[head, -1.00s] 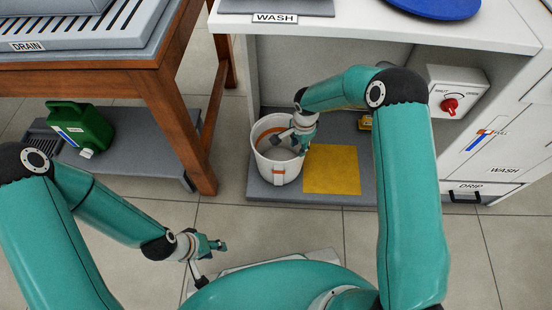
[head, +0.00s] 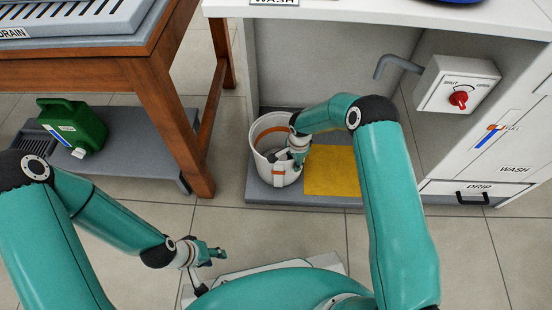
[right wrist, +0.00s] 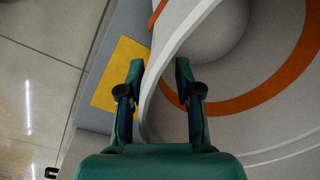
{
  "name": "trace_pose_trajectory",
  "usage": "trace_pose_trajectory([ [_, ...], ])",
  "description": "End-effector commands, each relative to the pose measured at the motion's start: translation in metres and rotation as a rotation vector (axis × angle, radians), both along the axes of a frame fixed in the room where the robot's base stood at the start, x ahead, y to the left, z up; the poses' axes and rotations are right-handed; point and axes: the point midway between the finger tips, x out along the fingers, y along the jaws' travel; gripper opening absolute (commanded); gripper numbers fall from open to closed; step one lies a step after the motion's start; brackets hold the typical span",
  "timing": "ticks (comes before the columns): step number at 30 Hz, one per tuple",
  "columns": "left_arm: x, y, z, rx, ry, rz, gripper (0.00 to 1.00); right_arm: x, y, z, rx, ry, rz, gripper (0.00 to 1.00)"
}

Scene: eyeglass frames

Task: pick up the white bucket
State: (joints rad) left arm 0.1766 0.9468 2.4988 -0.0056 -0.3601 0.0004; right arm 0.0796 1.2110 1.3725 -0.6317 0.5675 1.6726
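The white bucket (head: 262,168) with an orange band stands upright on the grey base of the wash cabinet. My right gripper (head: 298,158) is at the bucket's right rim. In the right wrist view, the right gripper (right wrist: 160,72) is open. Its fingers lie either side of the bucket wall, one outside and one over the inside of the bucket (right wrist: 245,130). A gap shows between the fingers, so they do not look closed on the wall. My left gripper (head: 217,252) is low at the left, away from the bucket; its finger gap is unclear.
A grey spout (head: 397,62) and a box with a red knob (head: 458,98) are above right. A wooden table (head: 170,110) and a green jug (head: 78,128) are at left.

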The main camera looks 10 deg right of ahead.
Motion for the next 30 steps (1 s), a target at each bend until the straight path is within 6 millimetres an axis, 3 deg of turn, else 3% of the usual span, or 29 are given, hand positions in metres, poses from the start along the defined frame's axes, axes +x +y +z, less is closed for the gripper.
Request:
trace_pose_trajectory([
  [5,0.0001,0.0,0.0006,0.0,0.0,0.0,0.4,0.0003,0.0,0.0003,0.0,-0.001,0.0,0.34],
  [12,0.0001,0.0,0.0006,0.0,0.0,0.0,0.4,0.0002,0.0002,0.0004,0.0,0.0,0.001,0.0],
  [30,0.0001,0.0,0.0009,0.0,0.0,0.0,0.4,0.0018,0.0004,0.0019,0.0,-0.004,0.001,0.0],
])
